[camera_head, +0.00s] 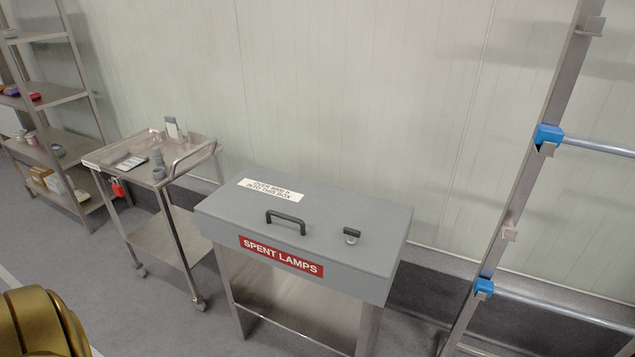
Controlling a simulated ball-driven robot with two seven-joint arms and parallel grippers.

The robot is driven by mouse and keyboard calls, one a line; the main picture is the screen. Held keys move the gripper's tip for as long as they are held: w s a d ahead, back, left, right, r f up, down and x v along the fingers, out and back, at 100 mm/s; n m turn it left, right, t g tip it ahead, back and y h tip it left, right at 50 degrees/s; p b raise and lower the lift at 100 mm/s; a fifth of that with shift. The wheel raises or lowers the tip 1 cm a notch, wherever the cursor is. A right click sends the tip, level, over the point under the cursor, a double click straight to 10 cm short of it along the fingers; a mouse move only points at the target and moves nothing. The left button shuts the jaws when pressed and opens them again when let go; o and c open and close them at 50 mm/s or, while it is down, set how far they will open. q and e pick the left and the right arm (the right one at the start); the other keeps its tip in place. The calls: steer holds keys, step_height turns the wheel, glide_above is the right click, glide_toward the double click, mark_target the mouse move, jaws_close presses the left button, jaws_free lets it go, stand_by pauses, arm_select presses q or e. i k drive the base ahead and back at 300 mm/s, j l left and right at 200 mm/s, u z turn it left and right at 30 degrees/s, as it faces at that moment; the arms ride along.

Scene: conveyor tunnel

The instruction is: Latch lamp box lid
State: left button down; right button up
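The lamp box (350,262) is a grey box on a metal stand, with a red "SPENT LAMPS" label on its front. Its grey lid (330,210) looks closed and lies flat on top. A black bar handle (286,221) sits near the lid's front edge. A small dark latch (351,235) with a metal base is to the right of the handle; whether it is fastened cannot be told. Neither of my grippers is in view.
A steel trolley (181,153) with small items stands left of the box. A shelf unit (50,100) is at the far left. A metal rack with blue clamps (549,134) stands on the right. A gold rounded object (38,325) fills the lower left corner.

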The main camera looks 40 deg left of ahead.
mark_target(351, 241)
steer(key=u, duration=1.3)
